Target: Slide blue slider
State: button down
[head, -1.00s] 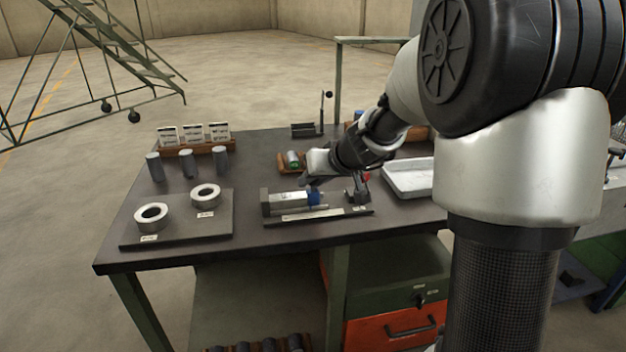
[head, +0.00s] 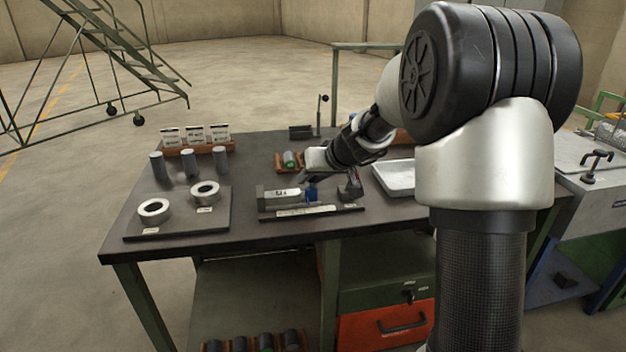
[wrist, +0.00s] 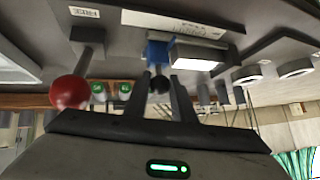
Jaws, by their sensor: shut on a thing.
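The blue slider (head: 312,194) sits on a small dark fixture (head: 345,208) on the workbench, right beside the end of a silver block (head: 281,196). In the wrist view the blue slider (wrist: 157,52) touches or nearly touches the silver block (wrist: 198,52). A dark round knob (wrist: 159,84) in front of the slider lies between my fingers. My gripper (head: 307,183) reaches down to the slider from behind. In the wrist view my gripper (wrist: 161,92) is shut on the knob of the slider. The exact finger contact is small and dark.
A red ball-topped lever (wrist: 70,93) stands close beside my gripper. A white tray (head: 396,177) is to the right of the fixture. A plate with two metal rings (head: 180,225) lies to the left. Labelled cards and grey cylinders (head: 188,164) stand behind it.

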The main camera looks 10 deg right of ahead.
jog(key=shift+d, duration=0.35)
jog(key=c, duration=1.5)
grip_release()
jog(key=shift+d, duration=0.1)
jog(key=shift+s, duration=0.1)
jog(key=shift+s+r, duration=0.2)
jog(key=shift+r, duration=0.15)
jog(key=p+v, duration=0.2)
jog(key=v, duration=1.4)
jog(key=shift+s+d+r, duration=0.1)
jog(key=shift+s, duration=0.15)
